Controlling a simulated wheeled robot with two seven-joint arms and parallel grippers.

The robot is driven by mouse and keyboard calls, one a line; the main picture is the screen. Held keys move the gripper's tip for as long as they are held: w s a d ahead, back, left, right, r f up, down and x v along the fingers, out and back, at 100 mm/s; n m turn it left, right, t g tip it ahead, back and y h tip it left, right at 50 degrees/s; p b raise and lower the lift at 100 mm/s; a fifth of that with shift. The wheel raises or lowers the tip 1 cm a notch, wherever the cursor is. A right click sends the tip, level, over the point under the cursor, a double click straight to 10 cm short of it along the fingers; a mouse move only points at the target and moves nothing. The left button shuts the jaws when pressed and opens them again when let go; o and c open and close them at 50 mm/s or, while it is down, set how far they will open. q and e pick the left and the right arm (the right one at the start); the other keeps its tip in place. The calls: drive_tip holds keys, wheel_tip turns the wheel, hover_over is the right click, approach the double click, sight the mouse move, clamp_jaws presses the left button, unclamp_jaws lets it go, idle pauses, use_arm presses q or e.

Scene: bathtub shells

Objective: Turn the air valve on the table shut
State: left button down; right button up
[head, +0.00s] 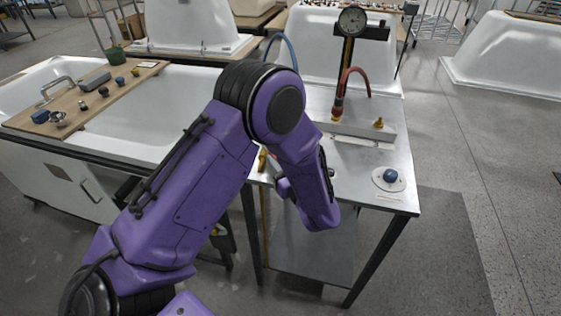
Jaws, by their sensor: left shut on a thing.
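The metal-topped table (405,205) stands right of the middle. My left arm reaches across its left front part. My left gripper (284,187) is mostly hidden behind my forearm, low at the table's front left edge. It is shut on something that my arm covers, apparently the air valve. A small yellow part (262,160), perhaps the valve's lever, shows just left of my forearm. I cannot tell which way the valve is turned. My right gripper is not in view.
A blue knob (390,175) on a round white plate sits at the table's right front. A white tub (135,110) with a wooden board is at left.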

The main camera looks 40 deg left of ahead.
use_arm(q)
drive_tip(key=c, duration=1)
unclamp_jaws()
drive_tip(key=b+v, duration=0.1)
drive_tip(key=v, duration=0.9)
drive_tip(key=shift+d+b, duration=0.3)
drive_tip(key=shift+b, duration=0.05)
